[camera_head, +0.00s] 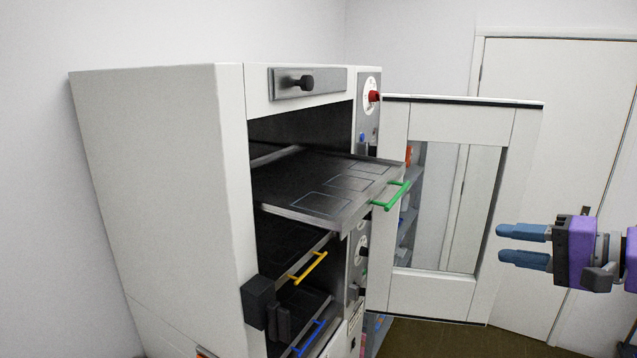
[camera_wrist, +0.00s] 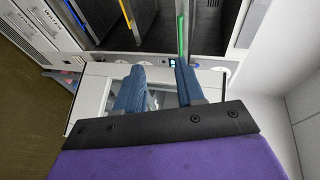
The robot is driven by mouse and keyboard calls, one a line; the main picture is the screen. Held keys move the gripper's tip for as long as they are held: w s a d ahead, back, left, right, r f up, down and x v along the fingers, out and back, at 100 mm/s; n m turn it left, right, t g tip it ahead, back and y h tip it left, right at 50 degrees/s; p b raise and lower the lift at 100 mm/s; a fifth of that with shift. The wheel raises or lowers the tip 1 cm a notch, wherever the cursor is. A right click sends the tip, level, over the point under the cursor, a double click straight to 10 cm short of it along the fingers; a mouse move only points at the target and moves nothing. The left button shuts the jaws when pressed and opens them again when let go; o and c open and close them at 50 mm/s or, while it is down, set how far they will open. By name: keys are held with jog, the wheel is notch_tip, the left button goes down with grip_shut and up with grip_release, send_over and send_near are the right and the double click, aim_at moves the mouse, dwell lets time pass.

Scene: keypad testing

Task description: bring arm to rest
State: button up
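My gripper (camera_head: 524,246) is at the right of the head view, with blue fingers on a purple and black body. The fingers point left toward the cabinet and are parted with nothing between them. In the wrist view, the two blue fingers (camera_wrist: 159,90) also show a gap between them. The white cabinet (camera_head: 165,200) stands at the left of the head view. Its top black tray (camera_head: 330,190) with a green handle (camera_head: 391,195) is slid out. My gripper is to the right of the green handle and apart from it in the head view.
The cabinet's windowed door (camera_head: 433,290) hangs open behind my gripper. Lower trays carry a yellow handle (camera_head: 308,267) and a blue handle (camera_head: 310,338). A red knob (camera_head: 375,96) is on the cabinet's side panel. A white room door (camera_head: 555,130) is at the back right.

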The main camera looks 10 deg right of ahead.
jog(key=s+a+f+n+g+h+b, duration=0.15)
jog(key=s+a+f+n+g, duration=0.3)
jog(key=a+f, duration=0.55)
jog(key=s+a+f+n+g+b, duration=0.3)
jog(key=a+f+g, duration=0.3)
jog(key=a, duration=0.9)
jog(key=s+d+f+n+g+h+b, duration=0.2)
jog(key=s+f+h, duration=0.5)
jog(key=s+f, duration=1.1)
jog(key=shift+d+f+g+b, duration=0.25)
jog(key=shift+f+g+b, duration=0.05)
jog(key=shift+g+b, duration=0.35)
jog(key=shift+d, duration=0.15)
jog(key=shift+d, duration=0.3)
jog(key=shift+a, duration=0.3)
